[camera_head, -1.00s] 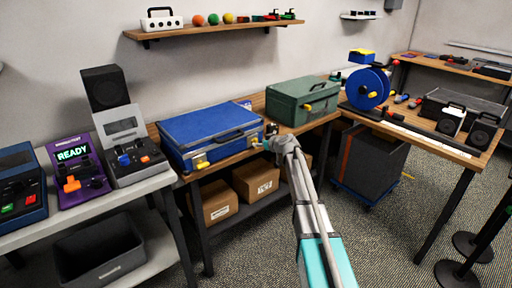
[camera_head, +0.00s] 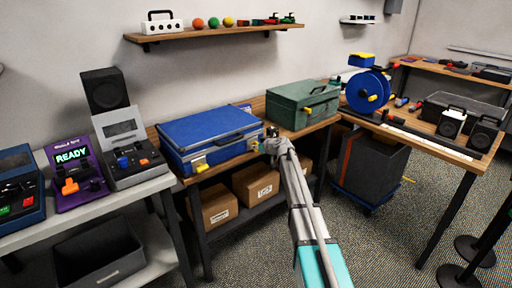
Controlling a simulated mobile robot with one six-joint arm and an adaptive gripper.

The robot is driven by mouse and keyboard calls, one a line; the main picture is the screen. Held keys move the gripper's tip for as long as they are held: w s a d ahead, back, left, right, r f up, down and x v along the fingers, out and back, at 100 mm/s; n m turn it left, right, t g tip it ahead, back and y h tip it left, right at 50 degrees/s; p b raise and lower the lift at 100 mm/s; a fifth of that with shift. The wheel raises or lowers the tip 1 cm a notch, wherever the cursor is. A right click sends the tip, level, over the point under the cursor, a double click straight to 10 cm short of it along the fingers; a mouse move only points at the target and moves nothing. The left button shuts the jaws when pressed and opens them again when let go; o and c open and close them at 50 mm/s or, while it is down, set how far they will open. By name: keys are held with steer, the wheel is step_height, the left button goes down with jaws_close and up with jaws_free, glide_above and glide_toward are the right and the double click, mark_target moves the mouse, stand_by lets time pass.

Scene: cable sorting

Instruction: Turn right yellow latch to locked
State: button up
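A closed blue case (camera_head: 205,132) with a dark handle lies on the wooden workbench. Its left yellow latch (camera_head: 199,163) shows on the front face. The right yellow latch (camera_head: 253,143) shows only in a small part near the front right corner, beside my gripper; its turn position cannot be made out. My gripper (camera_head: 268,143) is at the case's front right corner, at about latch height. Its fingers are small and partly hidden by my own arm, so I cannot tell whether they are open or touch the latch.
A green case (camera_head: 302,103) stands right of the blue case. A blue cable reel (camera_head: 367,90) is farther right. Cardboard boxes (camera_head: 256,183) sit on the shelf below. A purple device (camera_head: 75,175) reading READY stands on the left table.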

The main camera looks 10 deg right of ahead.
jaws_close()
steer(key=m+y+b, duration=0.1)
steer(key=m+y, duration=0.1)
steer(key=m, duration=0.1)
steer(key=shift+d+f+g, duration=0.1)
steer(key=shift+f+g, duration=0.05)
steer(key=shift+g, duration=0.25)
steer(key=m+y+b, duration=0.1)
steer(key=m+y, duration=0.1)
steer(key=m, duration=0.1)
steer(key=shift+f+g+b, duration=0.1)
steer(key=shift+g+b, duration=0.2)
steer(key=shift+b, duration=0.1)
steer(key=m+y+b, duration=0.1)
steer(key=m, duration=0.1)
steer(key=m+y+b, duration=0.1)
steer(key=m+b, duration=0.1)
steer(key=shift+d+f+m+y, duration=0.15)
steer(key=shift+m+y, duration=0.15)
steer(key=shift+m+t+y+b, duration=0.45)
steer(key=shift+m+b, duration=0.5)
steer(key=shift+m, duration=0.45)
